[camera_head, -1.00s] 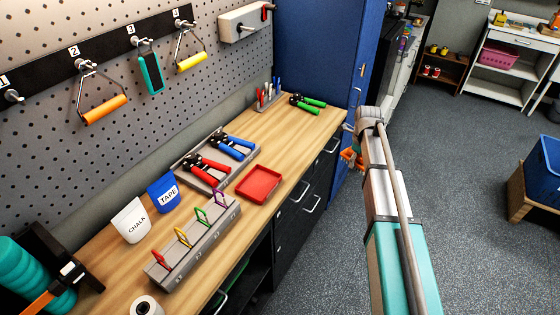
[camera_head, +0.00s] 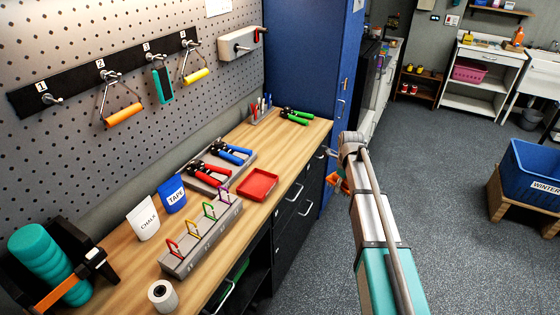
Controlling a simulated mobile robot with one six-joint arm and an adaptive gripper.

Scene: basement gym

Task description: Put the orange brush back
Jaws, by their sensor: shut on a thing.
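My gripper (camera_head: 336,172) shows only in part, left of my raised forearm and mostly hidden by it. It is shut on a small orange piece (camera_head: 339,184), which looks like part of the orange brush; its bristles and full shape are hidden. The gripper is over the floor side of the workbench (camera_head: 262,155), near its front right edge. On the pegboard (camera_head: 150,130) is a black rail with numbered hooks. Hook 1 (camera_head: 52,99) is empty; hook 2 bears an orange handle (camera_head: 124,114), hook 3 a teal item (camera_head: 162,84), hook 4 a yellow handle (camera_head: 196,76).
The bench holds a red tray (camera_head: 257,184), a carabiner rack (camera_head: 200,238), chalk (camera_head: 143,218) and tape (camera_head: 172,194) pouches, hand grips and a teal roller (camera_head: 48,262). A blue cabinet (camera_head: 305,70) stands behind. A blue winter bin (camera_head: 530,177) is at right. Floor between is clear.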

